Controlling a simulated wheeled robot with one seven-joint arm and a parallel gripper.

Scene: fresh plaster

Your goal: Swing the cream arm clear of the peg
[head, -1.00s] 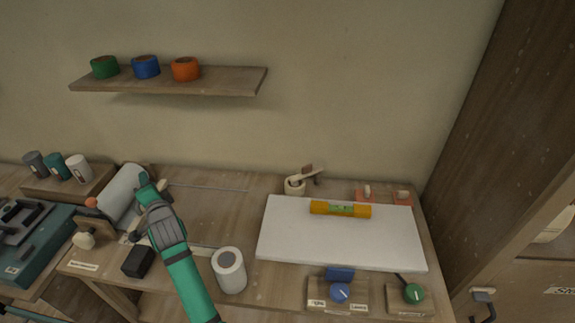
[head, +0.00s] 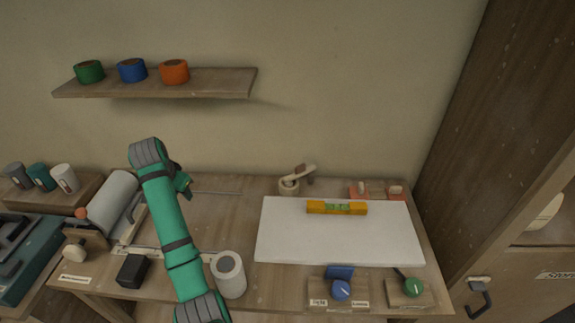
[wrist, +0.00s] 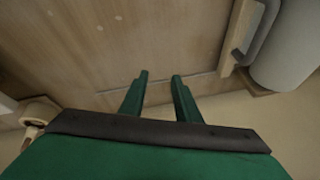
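The cream arm (head: 299,172) lies slanted over a short cream pot-like base (head: 289,187) at the back of the bench in the head view. A brown piece (head: 309,180), perhaps the peg, stands by it; whether they touch is too small to tell. In the wrist view, a cream and brown fitting (wrist: 36,113), apparently the same one, is partly cut off at the left. My gripper (wrist: 160,77) is open and empty, two green fingers apart above bare wood. In the head view my gripper (head: 183,184) is well left of the cream arm, partly hidden by my wrist.
A white board (head: 340,240) with a yellow level (head: 337,208) covers the bench's right. A paper roll on a holder (head: 112,198) stands left of my gripper; a white cylinder (head: 229,275) stands in front. A shelf (head: 155,88) hangs above. Wood left of the cream arm is mostly clear.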

